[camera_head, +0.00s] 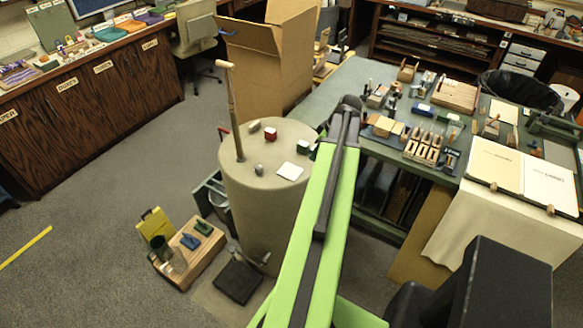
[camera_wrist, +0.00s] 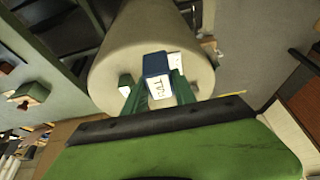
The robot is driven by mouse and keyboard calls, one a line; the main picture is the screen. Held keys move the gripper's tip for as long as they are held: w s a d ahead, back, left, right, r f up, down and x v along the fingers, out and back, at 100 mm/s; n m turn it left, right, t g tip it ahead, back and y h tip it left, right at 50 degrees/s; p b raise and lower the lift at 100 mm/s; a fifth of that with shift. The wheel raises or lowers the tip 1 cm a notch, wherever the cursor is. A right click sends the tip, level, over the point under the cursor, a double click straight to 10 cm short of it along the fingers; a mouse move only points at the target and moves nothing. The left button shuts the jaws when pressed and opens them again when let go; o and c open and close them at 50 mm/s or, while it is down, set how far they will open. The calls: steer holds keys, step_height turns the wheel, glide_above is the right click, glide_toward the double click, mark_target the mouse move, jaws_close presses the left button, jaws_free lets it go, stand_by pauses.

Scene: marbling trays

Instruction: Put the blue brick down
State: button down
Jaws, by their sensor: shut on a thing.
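In the wrist view my gripper (camera_wrist: 158,88) is shut on the blue brick (camera_wrist: 155,64). The brick has a blue face and a white lettered label, and sits between the two green fingers. Behind it is the beige round pedestal (camera_wrist: 112,65); I cannot tell whether the brick touches it. In the head view my green arm reaches out past the right side of the same pedestal (camera_head: 245,205), and the arm hides the gripper and the held brick.
On the pedestal top are a red block (camera_head: 270,133), a green block (camera_head: 303,146), a white card (camera_head: 290,171), a grey stone (camera_head: 259,170) and an upright stick (camera_head: 231,110). A crowded green bench (camera_head: 375,75) stands to the right. A cardboard box (camera_head: 262,65) stands behind.

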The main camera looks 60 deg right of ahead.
steer(key=w+f+b, duration=0.2)
steer(key=w, duration=0.1)
steer(key=w+f+b, duration=0.2)
steer(key=w, duration=0.1)
steer(key=w+f+b, duration=0.1)
steer(key=w+f, duration=0.1)
steer(key=w, duration=0.2)
steer(key=shift+a+f+b, duration=0.25)
steer(key=shift+f+b, duration=0.1)
steer(key=shift+b, duration=0.05)
steer(key=shift+w+a, duration=0.1)
steer(key=shift+w, duration=0.4)
step_height(320, 180, down, 4)
steer(key=b, duration=0.4)
steer(key=shift+s+f, duration=0.1)
steer(key=shift+f, duration=0.15)
steer(key=c, duration=1)
jaws_free()
steer(key=shift+r, duration=0.1)
